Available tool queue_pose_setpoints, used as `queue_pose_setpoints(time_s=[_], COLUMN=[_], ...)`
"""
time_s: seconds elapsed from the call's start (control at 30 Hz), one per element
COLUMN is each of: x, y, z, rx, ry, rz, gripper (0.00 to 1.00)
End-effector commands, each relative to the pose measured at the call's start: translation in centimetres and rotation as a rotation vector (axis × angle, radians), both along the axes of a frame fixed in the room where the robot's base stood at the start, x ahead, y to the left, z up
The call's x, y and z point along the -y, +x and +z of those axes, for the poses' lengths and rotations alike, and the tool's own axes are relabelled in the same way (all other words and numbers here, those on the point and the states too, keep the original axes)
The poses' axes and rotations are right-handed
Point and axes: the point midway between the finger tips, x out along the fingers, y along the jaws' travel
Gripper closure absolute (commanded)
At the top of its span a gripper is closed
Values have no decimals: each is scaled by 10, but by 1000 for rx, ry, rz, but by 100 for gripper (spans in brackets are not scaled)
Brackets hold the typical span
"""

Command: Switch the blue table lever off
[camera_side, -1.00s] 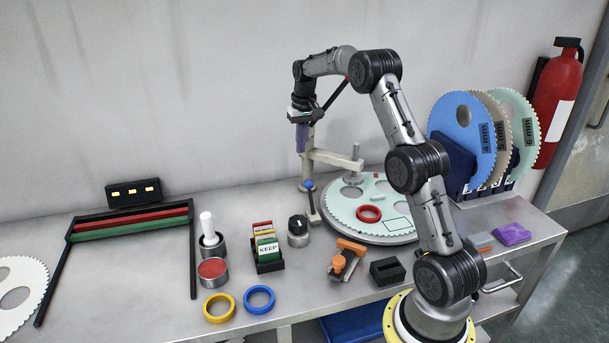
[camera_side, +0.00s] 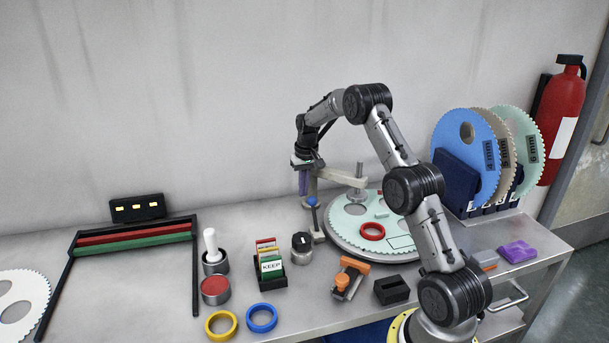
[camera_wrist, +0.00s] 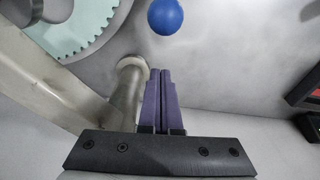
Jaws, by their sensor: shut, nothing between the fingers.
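The blue table lever (camera_side: 314,218) stands on the bench at the left edge of the round lapping plate. Its blue ball knob (camera_side: 312,202) is on top of a thin rod, and the rod looks nearly upright. In the wrist view the ball (camera_wrist: 165,16) is at the top, beyond my fingertips and apart from them. My gripper (camera_side: 303,192) is shut and empty, with its purple fingers pointing down just above and behind the knob. In the wrist view the fingers (camera_wrist: 160,72) are pressed together.
The post and arm (camera_side: 340,176) of the lapping machine stand close beside my gripper, over the pale green toothed carrier (camera_side: 349,222). A black dial knob (camera_side: 302,248) and a card box (camera_side: 272,270) sit left of the lever. A red ring (camera_side: 371,232) lies on the carrier.

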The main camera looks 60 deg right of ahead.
Motion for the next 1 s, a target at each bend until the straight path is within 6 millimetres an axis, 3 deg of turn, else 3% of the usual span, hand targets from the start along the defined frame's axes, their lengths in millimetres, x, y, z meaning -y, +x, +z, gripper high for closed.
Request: queue_pose_setpoints(time_s=[0.33, 1.0], x=[-22, -26], y=[-27, -32], z=[9, 13], rx=[0, 13], ry=[0, -14], rz=[0, 0], gripper=[100, 100])
